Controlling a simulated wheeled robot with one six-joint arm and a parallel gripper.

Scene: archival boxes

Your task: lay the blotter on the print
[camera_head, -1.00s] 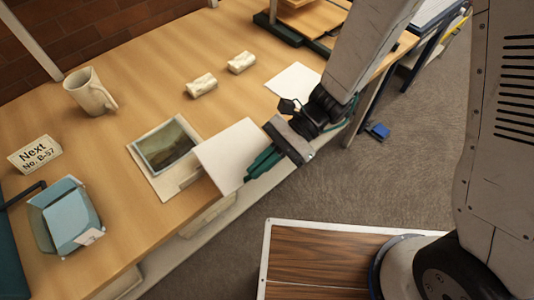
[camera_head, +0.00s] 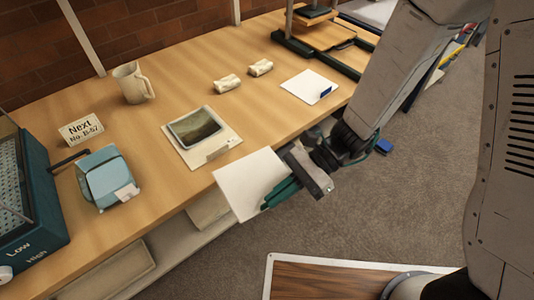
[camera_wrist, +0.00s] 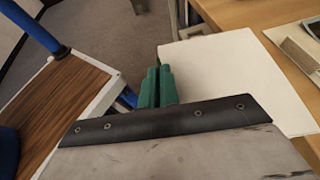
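The blotter, a plain white sheet (camera_head: 248,183), is held at its edge by my gripper (camera_head: 274,196). The green fingers are shut on it. It hangs out over the table's front edge, in front of the print and apart from it. In the wrist view the sheet (camera_wrist: 238,75) spreads to the right of the green fingers (camera_wrist: 157,82). The print (camera_head: 197,128), a dark landscape on a cream mount (camera_head: 219,158), lies flat on the table, with a small pale strip on its front part. The mount's edge shows in the wrist view (camera_wrist: 298,40).
Two whitish blocks (camera_head: 228,83) (camera_head: 261,67) and a white sheet with a blue item (camera_head: 308,86) lie behind. A mug (camera_head: 131,83), a sign (camera_head: 81,130), a blue dispenser (camera_head: 107,178) and a teal device (camera_head: 25,200) stand left. A shelf with boxes (camera_head: 110,275) runs below.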

